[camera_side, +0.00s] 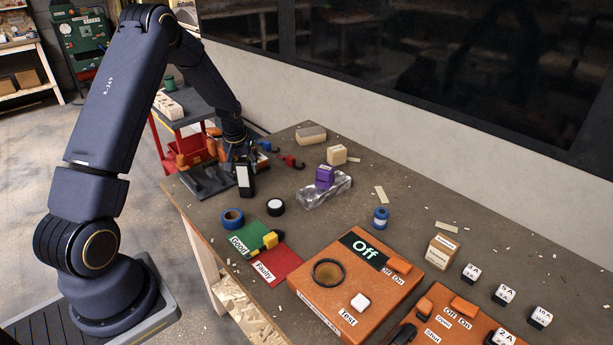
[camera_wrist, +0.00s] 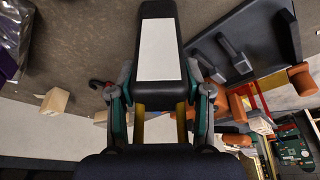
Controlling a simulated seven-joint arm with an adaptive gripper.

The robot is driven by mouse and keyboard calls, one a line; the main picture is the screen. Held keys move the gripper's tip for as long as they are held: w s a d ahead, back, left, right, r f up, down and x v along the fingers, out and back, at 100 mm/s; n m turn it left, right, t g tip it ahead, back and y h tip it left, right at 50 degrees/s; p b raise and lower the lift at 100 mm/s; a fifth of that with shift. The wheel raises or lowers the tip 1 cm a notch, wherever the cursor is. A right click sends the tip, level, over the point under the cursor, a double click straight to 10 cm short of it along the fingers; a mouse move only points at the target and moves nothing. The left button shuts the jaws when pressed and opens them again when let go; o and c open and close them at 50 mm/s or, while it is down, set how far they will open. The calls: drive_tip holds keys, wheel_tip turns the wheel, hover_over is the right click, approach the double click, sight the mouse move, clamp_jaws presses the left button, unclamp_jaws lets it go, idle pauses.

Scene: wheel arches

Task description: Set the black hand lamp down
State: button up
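The black hand lamp (camera_side: 245,180) is a dark block with a white panel, hanging below my gripper (camera_side: 242,155) at the far left part of the bench. In the wrist view the lamp (camera_wrist: 160,48) fills the space between the two fingers of my gripper (camera_wrist: 159,85), which press on its sides. The gripper is shut on it. The lamp is roughly upright in the side view, its lower end close to the bench top (camera_side: 300,215). I cannot tell whether it touches the bench.
A dark tray (camera_side: 207,186) lies just left of the lamp; it also shows in the wrist view (camera_wrist: 268,20). Blue tape (camera_side: 232,219) and a white-topped black roll (camera_side: 276,207) lie in front. Red-and-black hooks (camera_side: 291,161) lie behind.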

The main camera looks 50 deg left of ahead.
drive_tip(key=shift+o, duration=1.4)
drive_tip(key=s+d+r+m+t, duration=0.1)
drive_tip(key=s+d+r, duration=0.1)
drive_tip(key=d+r, duration=0.5)
drive_tip(key=s+d+r+m, duration=0.1)
drive_tip(key=s+d+r, duration=0.1)
drive_tip(key=r, duration=0.9)
drive_tip(key=s+d+r+m+t+h, duration=0.1)
drive_tip(key=s+d+r+m, duration=0.2)
drive_tip(key=s+d, duration=0.5)
drive_tip(key=s+d+r+m+t+h, duration=0.1)
drive_tip(key=s+d+r+m, duration=0.2)
drive_tip(key=s+d, duration=0.6)
drive_tip(key=shift+s+d+r+m, duration=0.25)
drive_tip(key=shift+d+m, duration=0.25)
drive_tip(key=shift+d, duration=0.5)
